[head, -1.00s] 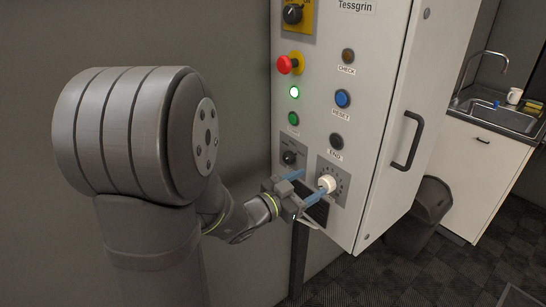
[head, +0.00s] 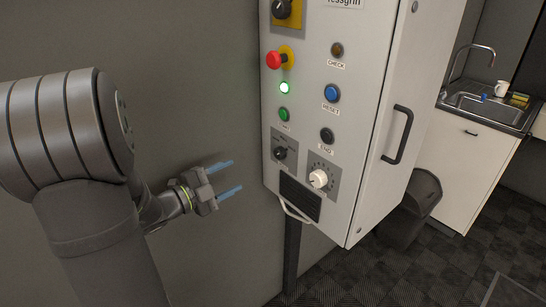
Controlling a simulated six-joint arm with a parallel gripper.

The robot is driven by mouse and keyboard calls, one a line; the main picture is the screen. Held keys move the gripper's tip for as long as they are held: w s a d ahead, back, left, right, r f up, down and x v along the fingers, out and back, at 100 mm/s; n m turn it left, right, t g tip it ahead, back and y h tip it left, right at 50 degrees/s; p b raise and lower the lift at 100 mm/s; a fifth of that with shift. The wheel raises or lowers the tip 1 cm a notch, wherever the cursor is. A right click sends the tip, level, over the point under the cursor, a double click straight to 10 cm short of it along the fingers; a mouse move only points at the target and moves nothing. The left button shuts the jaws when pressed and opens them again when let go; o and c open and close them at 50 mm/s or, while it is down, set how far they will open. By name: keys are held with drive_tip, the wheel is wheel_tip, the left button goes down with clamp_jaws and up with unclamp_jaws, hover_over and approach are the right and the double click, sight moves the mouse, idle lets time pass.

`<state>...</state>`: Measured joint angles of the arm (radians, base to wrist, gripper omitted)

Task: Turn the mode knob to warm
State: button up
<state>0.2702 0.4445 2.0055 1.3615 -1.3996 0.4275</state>
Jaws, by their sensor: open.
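The grey and white control cabinet (head: 355,85) fills the middle of the head view. On its lower front are two knobs. A small black knob (head: 280,153) sits on a dark plate at the left, and its markings are too small to read. A white knob (head: 318,179) with a dial of marks sits lower right of it. I cannot read which one is the mode knob. My gripper (head: 231,176) is open and empty, with its blue fingers spread, left of the cabinet and apart from both knobs.
Above the knobs are a red emergency button (head: 275,60), a lit green lamp (head: 284,88), a green button (head: 284,114), a blue RESET button (head: 332,93) and a black END button (head: 327,135). A handle (head: 299,212) juts out below. A sink (head: 490,108) stands at right.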

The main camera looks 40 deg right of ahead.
sight(277, 155)
drive_tip(key=d, duration=1.5)
drive_tip(key=shift+d, duration=0.15)
drive_tip(key=c, duration=1)
